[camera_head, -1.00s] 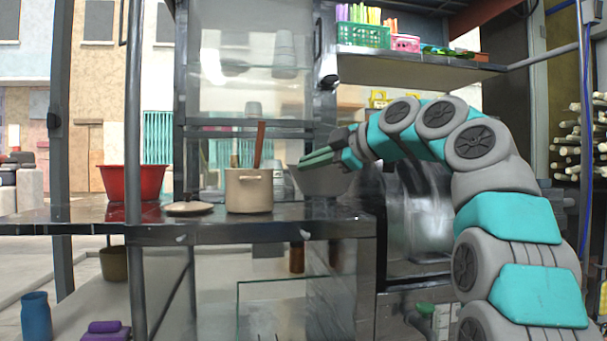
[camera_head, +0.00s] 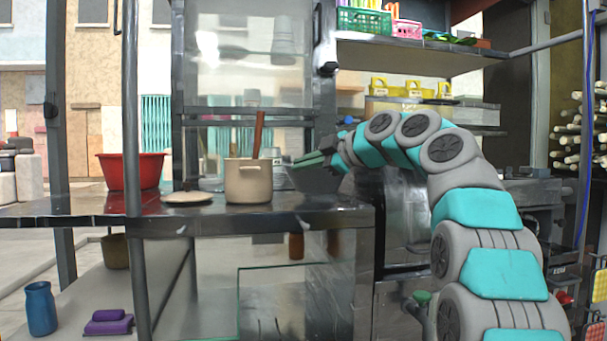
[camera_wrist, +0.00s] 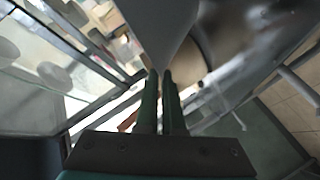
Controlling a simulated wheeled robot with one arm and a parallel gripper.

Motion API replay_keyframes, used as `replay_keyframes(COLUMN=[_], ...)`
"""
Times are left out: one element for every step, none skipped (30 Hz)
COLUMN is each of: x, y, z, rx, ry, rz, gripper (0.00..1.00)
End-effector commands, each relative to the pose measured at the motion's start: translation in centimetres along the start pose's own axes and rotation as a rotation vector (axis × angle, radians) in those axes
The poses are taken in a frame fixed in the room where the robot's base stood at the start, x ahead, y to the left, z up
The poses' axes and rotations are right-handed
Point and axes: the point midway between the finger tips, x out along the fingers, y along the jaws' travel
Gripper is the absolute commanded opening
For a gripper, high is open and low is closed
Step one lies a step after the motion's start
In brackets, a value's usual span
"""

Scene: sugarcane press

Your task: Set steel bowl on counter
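The steel bowl (camera_head: 316,181) is a grey bowl just right of the beige pot in the head view, above the right part of the counter. In the wrist view its grey wall (camera_wrist: 160,28) reaches down to the fingertips. My gripper (camera_head: 310,161) has its green fingers close together at the bowl's rim; in the wrist view the fingers (camera_wrist: 160,80) pinch the rim. The counter (camera_head: 285,217) is a dark, shiny metal top. I cannot tell clearly whether the bowl's underside touches it.
The beige pot (camera_head: 249,184) with a brown handle standing in it is close left of the bowl. A flat lid (camera_head: 187,198) and a red basin (camera_head: 128,172) stand farther left. A post (camera_head: 131,110) rises at the front. A shelf (camera_head: 420,55) hangs above my arm.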

Motion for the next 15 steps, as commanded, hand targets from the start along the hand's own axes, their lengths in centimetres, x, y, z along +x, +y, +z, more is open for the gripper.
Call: replay_keyframes(x=[0.08, 0.13, 0.18, 0.22, 0.27, 0.33, 0.36, 0.38, 0.4, 0.4, 0.39, 0.39, 0.39, 0.39, 0.39], y=[-0.39, -0.52, -0.64, -0.74, -0.85, -0.98, -1.05, -1.11, -1.14, -1.15, -1.14, -1.13, -1.12, -1.12, -1.12], z=[0.24, 0.35, 0.48, 0.58, 0.69, 0.81, 0.88, 0.91, 0.94, 0.94, 0.93, 0.93, 0.92, 0.91, 0.9], rx=[0.004, 0.004, 0.003, 0.003, 0.003, 0.003, 0.003, 0.003, 0.003, 0.003, 0.003, 0.003, 0.002, 0.002, 0.002], ry=[0.0, 0.001, 0.0, 0.0, 0.0, -0.001, -0.001, -0.001, -0.001, -0.001, -0.001, -0.001, -0.001, -0.001, -0.001], rz=[-0.002, -0.001, 0.001, 0.002, 0.002, 0.001, 0.001, 0.0, 0.0, 0.0, 0.001, 0.001, 0.001, 0.001, 0.001], gripper=[0.0, 0.0, 0.0, 0.0, 0.0, 0.0, 0.0, 0.0, 0.0, 0.0, 0.0, 0.0, 0.0, 0.0, 0.0])
